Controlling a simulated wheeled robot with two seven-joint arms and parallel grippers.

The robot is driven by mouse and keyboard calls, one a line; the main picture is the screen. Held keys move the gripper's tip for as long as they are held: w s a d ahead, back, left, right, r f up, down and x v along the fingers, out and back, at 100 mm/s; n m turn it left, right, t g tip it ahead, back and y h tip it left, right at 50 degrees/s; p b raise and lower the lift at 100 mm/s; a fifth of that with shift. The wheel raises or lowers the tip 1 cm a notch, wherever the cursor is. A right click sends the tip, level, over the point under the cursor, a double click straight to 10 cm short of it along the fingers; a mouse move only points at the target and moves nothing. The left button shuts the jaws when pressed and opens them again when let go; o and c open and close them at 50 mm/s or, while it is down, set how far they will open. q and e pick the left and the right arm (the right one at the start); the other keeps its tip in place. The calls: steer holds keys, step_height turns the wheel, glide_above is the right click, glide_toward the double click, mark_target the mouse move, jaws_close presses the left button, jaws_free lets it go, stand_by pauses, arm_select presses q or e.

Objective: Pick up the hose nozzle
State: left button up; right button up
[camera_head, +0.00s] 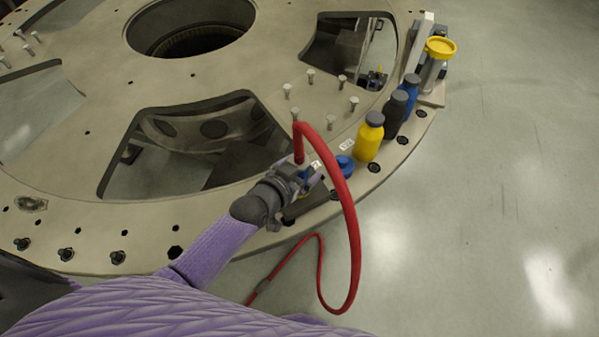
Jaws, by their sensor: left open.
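A red hose (351,220) arches up from the floor beside the turret plate (90,100) and bends down at its top. Its red end (298,146) comes down onto the plate at my left gripper. My left gripper (312,177) is open, low over the plate's near right rim, with its fingers around or right beside the hose's lower end. A small blue part shows between the fingers. The nozzle itself is mostly hidden by the gripper, and I cannot tell whether the fingers touch it. My right gripper is not in view.
A blue round piece (344,166), a yellow bottle (368,138), a dark bottle (393,116) and a blue bottle (410,90) line the rim. A yellow-topped fixture (440,48) stands beyond. Several bolts (341,81) stick up. The floor (480,200) at right is clear.

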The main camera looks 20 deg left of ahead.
arm_select(q)
steer(key=shift+s+r, duration=0.1)
steer(key=shift+c, duration=0.3)
jaws_close()
